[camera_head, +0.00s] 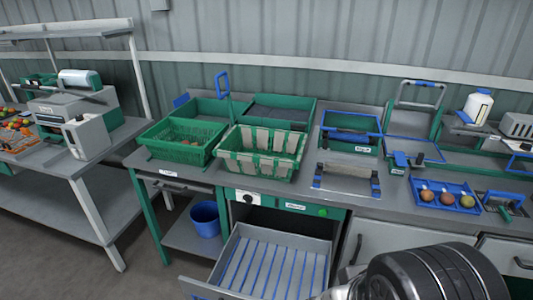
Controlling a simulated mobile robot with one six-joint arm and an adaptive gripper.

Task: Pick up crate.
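Two crates stand side by side on the grey bench. The nearer one is a green and cream slatted crate (253,167) near the bench's front edge; it looks mostly empty, though its floor is hard to see. Left of it, a green mesh crate (183,153) holds something orange or red at its bottom. The task does not say which crate is meant. A dark ribbed part of my arm shows at the bottom right, well apart from both crates. My gripper is not visible.
An open drawer (215,290) with blue slats juts out below the slatted crate. A blue bucket (206,220) stands on the lower shelf. Green bins (308,104) and an upright blue handle (222,80) are behind the crates.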

